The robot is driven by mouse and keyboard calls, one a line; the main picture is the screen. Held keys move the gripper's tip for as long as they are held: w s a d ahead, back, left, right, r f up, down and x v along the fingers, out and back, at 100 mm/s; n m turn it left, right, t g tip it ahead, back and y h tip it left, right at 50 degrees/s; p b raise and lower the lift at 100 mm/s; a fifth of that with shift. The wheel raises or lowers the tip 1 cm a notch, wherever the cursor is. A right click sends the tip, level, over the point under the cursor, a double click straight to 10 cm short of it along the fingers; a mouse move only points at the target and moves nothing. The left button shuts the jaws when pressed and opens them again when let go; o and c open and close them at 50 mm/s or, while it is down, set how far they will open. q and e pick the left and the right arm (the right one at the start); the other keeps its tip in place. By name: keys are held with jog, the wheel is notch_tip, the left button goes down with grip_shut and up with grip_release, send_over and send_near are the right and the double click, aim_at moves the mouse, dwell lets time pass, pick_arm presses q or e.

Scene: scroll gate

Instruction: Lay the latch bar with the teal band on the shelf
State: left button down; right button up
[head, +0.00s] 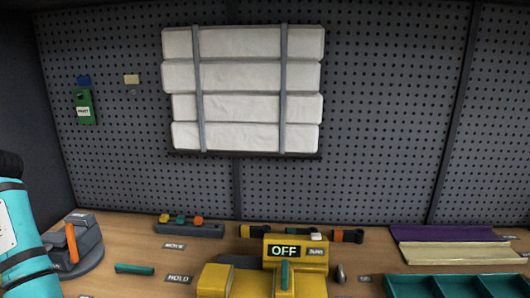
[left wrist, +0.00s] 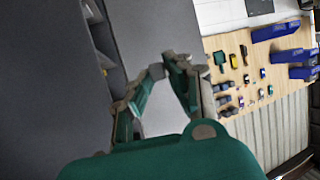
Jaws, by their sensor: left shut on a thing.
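My left gripper (left wrist: 160,72) shows in the left wrist view, its green and grey fingers converging at the tips. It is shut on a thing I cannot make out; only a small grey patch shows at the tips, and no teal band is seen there. My left arm comes in at the left edge of the head view, with its gripper out of that frame. My right gripper is in neither view. A small teal bar (head: 135,268) lies on the bench. I cannot tell whether it is the latch bar. I cannot identify the shelf with certainty.
A yellow unit (head: 296,252) with an OFF display stands on the wooden bench (head: 115,240). A teal tray (head: 425,290) is at the right. A grey device with an orange lever (head: 71,244) stands left. Strapped white blocks (head: 243,77) are on the pegboard.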

pick_arm(q)
jog(key=s+a+r+n+g+h, duration=0.1)
jog(key=s+a+r+n+g, duration=0.2)
jog(key=s+a+r, duration=0.55)
jog(key=w+d+f+m+t+y, duration=0.1)
jog(key=w+d+f+m+t, duration=0.3)
jog(key=w+d+m+t, duration=0.55)
jog(key=w+d+f+m+t+h, duration=0.2)
jog(key=w+d+f+m+t, duration=0.1)
jog(key=d+f, duration=0.4)
jog(key=w+d+f+m+t+h, duration=0.1)
jog(key=w+d+f+m+t, duration=0.2)
jog(key=d, duration=0.7)
jog(key=s+d+f+m+t+h, duration=0.1)
jog(key=d+f, duration=0.4)
jog(key=d, duration=0.5)
jog(key=s+d+f+m+t+h, duration=0.2)
jog(key=s+d+f+m+h, duration=0.2)
jog(key=d, duration=0.6)
jog(key=s+d+f+m+t+h, duration=0.1)
jog(key=s+d+f+m+h, duration=0.2)
jog(key=d, duration=0.7)
jog(key=shift+f+h, duration=1)
jog(key=shift+f, duration=1.1)
